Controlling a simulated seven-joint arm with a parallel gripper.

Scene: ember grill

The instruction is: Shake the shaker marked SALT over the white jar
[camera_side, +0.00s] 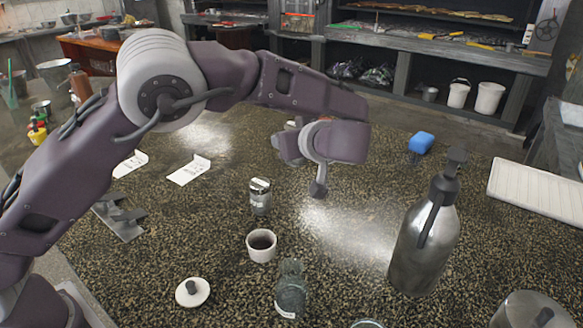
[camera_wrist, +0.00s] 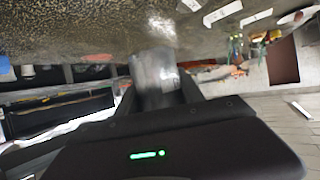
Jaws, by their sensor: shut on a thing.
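My gripper (camera_side: 287,147) is raised above the counter, behind and to the right of the white jar. In the wrist view it is shut on a grey, glassy cylinder (camera_wrist: 153,75), which looks like a shaker; its marking cannot be read. In the side view the held thing is mostly hidden by the gripper. The white jar (camera_side: 261,258) stands open on the counter with dark contents. A glass shaker with a metal top (camera_side: 260,197) stands behind it, its label too small to read. A white lid with a dark knob (camera_side: 192,292) lies left of the jar.
A glass bottle (camera_side: 290,290) stands in front of the jar, and a tall steel pump bottle (camera_side: 425,245) stands to the right. Paper slips (camera_side: 189,170), a blue sponge or brush (camera_side: 421,143) and a white tray (camera_side: 540,198) lie farther out. The counter between jar and pump bottle is clear.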

